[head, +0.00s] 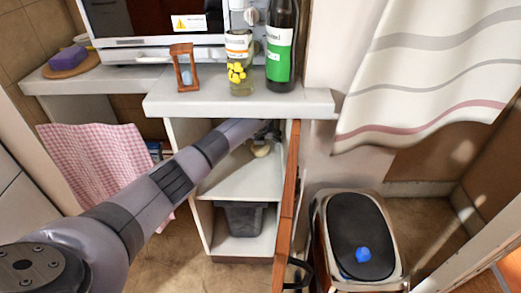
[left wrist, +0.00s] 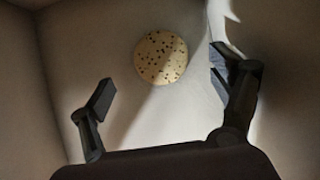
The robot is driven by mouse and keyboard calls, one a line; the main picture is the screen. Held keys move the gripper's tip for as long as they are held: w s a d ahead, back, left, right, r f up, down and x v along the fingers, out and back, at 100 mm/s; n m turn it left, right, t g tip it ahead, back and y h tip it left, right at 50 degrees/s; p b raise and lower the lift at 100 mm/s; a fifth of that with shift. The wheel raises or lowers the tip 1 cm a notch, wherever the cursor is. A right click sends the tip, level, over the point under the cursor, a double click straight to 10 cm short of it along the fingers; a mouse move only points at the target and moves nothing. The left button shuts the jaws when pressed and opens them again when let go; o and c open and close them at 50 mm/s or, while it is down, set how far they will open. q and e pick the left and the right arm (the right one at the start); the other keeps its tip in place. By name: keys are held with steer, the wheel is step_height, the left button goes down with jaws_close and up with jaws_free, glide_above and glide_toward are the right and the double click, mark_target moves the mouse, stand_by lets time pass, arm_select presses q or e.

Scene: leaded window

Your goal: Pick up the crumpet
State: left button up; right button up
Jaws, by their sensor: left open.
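The crumpet (left wrist: 162,57) is a round, pale disc with dark holes, lying on a light shelf inside the cabinet. It also shows in the head view as a small pale shape (head: 261,151) on the upper shelf. My left gripper (left wrist: 158,85) is open and empty, with its fingers on either side of the near space and the crumpet a little beyond the fingertips. In the head view the left gripper (head: 268,130) is inside the cabinet, just above the crumpet and partly hidden. My right gripper is not in view.
The cabinet's open wooden door (head: 287,205) stands close to the right of my left arm. The counter (head: 240,104) above holds an hourglass (head: 184,68), a jar (head: 239,62) and a bottle (head: 281,45). A grey bin (head: 242,217) sits below the shelf. A pedal bin (head: 358,240) stands right.

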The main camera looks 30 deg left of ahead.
mark_target(260, 146)
arm_select(q)
steer(key=b+x, duration=0.1)
steer(key=x, duration=0.2)
steer(key=shift+f, duration=0.35)
steer(key=shift+w+a+f+b, duration=0.15)
steer(key=shift+w+f+b, duration=0.25)
steer(key=shift+f+b, duration=0.15)
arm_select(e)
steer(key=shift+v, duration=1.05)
arm_select(q)
steer(key=shift+c, duration=0.3)
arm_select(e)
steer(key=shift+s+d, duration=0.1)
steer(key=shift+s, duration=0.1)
arm_select(q)
steer(key=c, duration=1.2)
steer(key=shift+o, duration=0.2)
steer(key=shift+r, duration=0.1)
